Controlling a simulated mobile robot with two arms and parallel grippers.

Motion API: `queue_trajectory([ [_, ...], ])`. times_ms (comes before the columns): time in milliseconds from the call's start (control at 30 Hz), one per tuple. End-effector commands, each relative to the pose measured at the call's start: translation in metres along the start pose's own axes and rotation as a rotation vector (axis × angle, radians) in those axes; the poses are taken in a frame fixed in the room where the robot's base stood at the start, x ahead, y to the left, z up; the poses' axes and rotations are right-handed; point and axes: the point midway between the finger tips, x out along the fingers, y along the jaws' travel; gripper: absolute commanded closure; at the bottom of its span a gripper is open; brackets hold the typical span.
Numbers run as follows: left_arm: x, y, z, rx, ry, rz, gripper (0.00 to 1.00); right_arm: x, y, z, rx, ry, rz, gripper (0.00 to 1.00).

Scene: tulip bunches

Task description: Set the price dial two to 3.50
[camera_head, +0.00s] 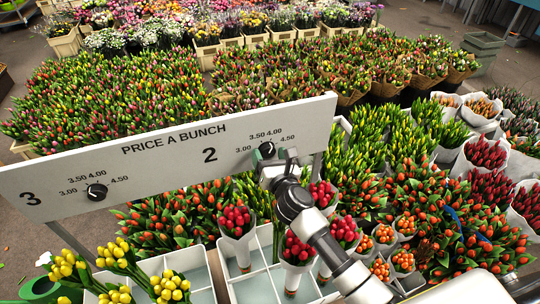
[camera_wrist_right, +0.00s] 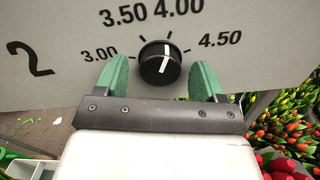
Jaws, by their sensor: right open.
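Price dial two (camera_wrist_right: 160,64) is a round black knob with a white pointer line, on the grey price board (camera_head: 150,165) right of the number 2. Its pointer aims up and slightly right, close to the 4.00 mark. In the head view the dial (camera_head: 267,150) is partly covered by my right gripper (camera_head: 263,158). In the right wrist view my right gripper (camera_wrist_right: 163,80) is open, with one green finger on each side of the dial. Gaps show between the fingers and the knob. My left gripper is not seen.
Another dial (camera_head: 96,192) sits by the number 3 on the board. White bins with red tulips (camera_head: 236,220) and yellow tulips (camera_head: 170,287) stand below the board. Dense tulip bunches (camera_head: 130,90) fill the space behind. A green object (camera_head: 42,288) is at lower left.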

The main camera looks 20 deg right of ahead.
Motion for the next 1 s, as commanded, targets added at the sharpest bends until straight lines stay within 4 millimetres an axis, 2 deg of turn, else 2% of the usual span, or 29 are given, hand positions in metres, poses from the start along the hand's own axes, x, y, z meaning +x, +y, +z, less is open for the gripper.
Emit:
queue_trajectory([
  [200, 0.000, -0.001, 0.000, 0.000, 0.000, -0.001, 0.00, 0.000, 0.000, 0.000, 0.000, 0.000, 0.000, 0.31],
  [533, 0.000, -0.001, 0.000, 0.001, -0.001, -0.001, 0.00, 0.000, 0.000, 0.000, -0.001, 0.000, 0.000, 0.80],
  [767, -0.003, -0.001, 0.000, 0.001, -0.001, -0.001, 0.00, 0.000, 0.000, 0.001, -0.020, 0.000, 0.000, 0.80],
  [1000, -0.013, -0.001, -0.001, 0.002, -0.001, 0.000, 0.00, 0.000, 0.000, 0.002, -0.130, 0.002, -0.001, 0.80],
])
